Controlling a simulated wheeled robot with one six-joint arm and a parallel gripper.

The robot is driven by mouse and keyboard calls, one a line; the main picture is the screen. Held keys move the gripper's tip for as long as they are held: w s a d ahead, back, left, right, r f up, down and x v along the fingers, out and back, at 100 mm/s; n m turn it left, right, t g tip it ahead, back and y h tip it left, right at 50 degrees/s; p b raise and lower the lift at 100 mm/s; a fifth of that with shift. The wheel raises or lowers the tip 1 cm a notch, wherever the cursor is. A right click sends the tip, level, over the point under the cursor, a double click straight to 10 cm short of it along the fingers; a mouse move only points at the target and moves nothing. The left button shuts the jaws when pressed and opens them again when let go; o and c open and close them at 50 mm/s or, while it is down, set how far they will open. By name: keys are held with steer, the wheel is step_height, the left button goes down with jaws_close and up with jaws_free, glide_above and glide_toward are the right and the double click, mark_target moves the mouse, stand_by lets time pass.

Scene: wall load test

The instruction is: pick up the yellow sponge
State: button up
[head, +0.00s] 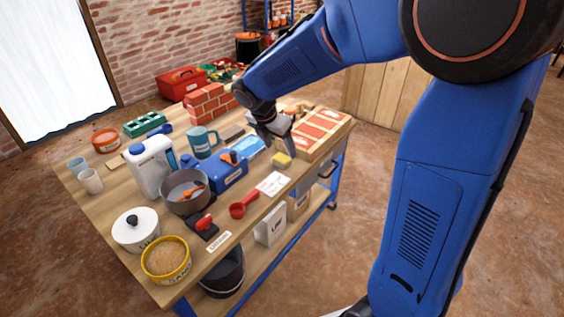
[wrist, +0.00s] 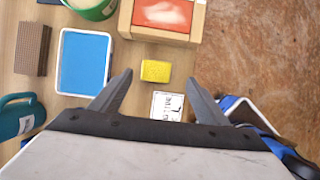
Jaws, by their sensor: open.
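The yellow sponge (head: 281,160) lies on the wooden workbench (head: 128,207) near its right edge, just in front of a wooden crate. In the wrist view the sponge (wrist: 155,71) is a small yellow block lying beyond my fingertips, roughly centred between them. My gripper (wrist: 158,80) is open and empty, with its two dark fingers spread on either side. In the head view my gripper (head: 284,138) hangs over the bench close above the sponge. The exact height between them is hard to tell.
A wooden crate with a red and white top (head: 318,133) stands right behind the sponge. A blue tray (wrist: 84,62) lies to its left, and a white printed card (wrist: 167,106) is nearer.

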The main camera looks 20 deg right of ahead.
mark_target(283, 157)
steer(key=shift+w+a+x, duration=0.1)
steer(key=shift+w+x, duration=0.05)
steer(key=shift+x, duration=1.35)
steer(key=shift+w+a+x, duration=0.1)
steer(key=shift+w+x, duration=0.05)
steer(key=shift+x, duration=1.3)
steer(key=c, duration=1.2)
step_height(283, 157, up, 10)
steer(key=shift+r, duration=0.1)
steer(key=o, duration=0.6)
steer(key=shift+c, duration=0.2)
steer(key=c, duration=0.4)
